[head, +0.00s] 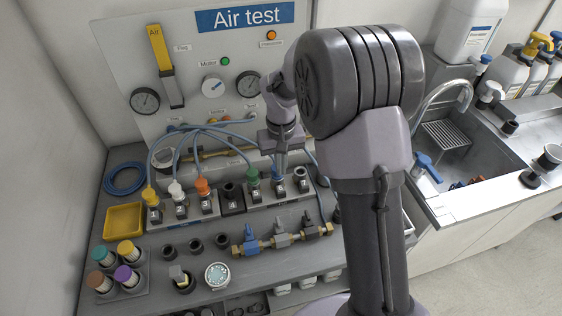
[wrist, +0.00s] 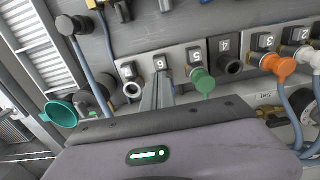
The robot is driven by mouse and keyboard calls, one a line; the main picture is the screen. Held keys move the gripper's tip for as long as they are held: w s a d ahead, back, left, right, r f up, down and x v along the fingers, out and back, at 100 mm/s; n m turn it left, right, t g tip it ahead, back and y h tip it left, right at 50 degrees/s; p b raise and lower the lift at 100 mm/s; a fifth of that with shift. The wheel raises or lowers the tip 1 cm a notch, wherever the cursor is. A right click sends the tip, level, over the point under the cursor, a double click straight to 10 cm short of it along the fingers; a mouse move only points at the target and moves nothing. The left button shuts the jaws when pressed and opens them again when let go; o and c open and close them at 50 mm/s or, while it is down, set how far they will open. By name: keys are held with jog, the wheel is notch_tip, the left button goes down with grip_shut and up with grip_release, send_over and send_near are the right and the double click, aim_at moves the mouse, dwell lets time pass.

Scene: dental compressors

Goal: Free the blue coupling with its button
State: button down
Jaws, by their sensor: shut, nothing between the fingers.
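The blue coupling (head: 278,181) shows as a small patch of blue in the row of couplings on the bench, between the green coupling (head: 253,176) and a dark one (head: 300,176). My gripper (head: 281,168) is shut and empty, pointing down right at the blue coupling. I cannot tell whether it touches. In the wrist view my fingers (wrist: 159,84) stand in front of a dark numbered block (wrist: 160,63), which looks like the button of this station. The blue coupling is hidden behind them there. The green coupling (wrist: 203,80) hangs just right of the fingers.
Yellow (head: 150,195), white (head: 176,188) and orange (head: 202,185) couplings with blue hoses stand to the left. A valve manifold (head: 282,239) lies in front. The gauge panel (head: 205,65) rises behind. A yellow tray (head: 123,221) and a sink (head: 470,135) flank the bench.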

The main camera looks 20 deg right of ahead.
aim_at(282, 189)
notch_tip(282, 189, down, 7)
jog(key=b, duration=0.2)
jog(key=shift+r+b, duration=0.1)
jog(key=shift+b, duration=0.2)
jog(key=shift+f, duration=0.55)
jog(key=shift+s+f+b, duration=0.3)
jog(key=shift+f, duration=0.15)
notch_tip(282, 189, up, 15)
jog(key=p, duration=0.7)
jog(key=shift+w+f, duration=0.15)
jog(key=shift+w, duration=0.15)
